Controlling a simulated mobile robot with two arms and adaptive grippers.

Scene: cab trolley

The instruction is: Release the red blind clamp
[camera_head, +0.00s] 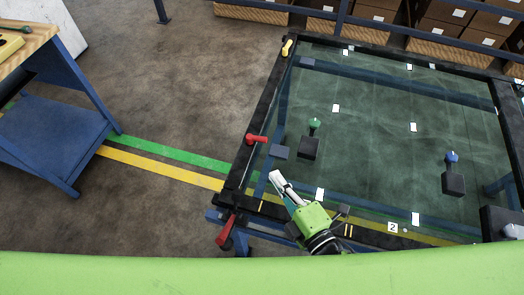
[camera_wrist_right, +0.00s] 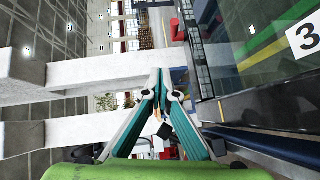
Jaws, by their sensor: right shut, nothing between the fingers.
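A red clamp handle (camera_head: 256,139) sits on the left rail of the dark trolley frame (camera_head: 262,110) in the head view. A second red lever (camera_head: 227,230) hangs at the frame's near left corner; I cannot tell which of the two is the blind clamp. My right gripper (camera_head: 276,177) is shut and empty over the frame's near left part, below and right of the upper red handle and apart from it. In the right wrist view its fingers (camera_wrist_right: 161,85) meet at the tips. A red part (camera_wrist_right: 177,30) shows beyond them. My left gripper is not in view.
A glass pane (camera_head: 380,130) fills the frame. A green-topped clamp (camera_head: 314,125), a blue-topped clamp (camera_head: 452,158) and a yellow handle (camera_head: 287,48) stand on the trolley. A blue workbench (camera_head: 60,120) is at left, with clear floor between. Boxes (camera_head: 455,15) line the back.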

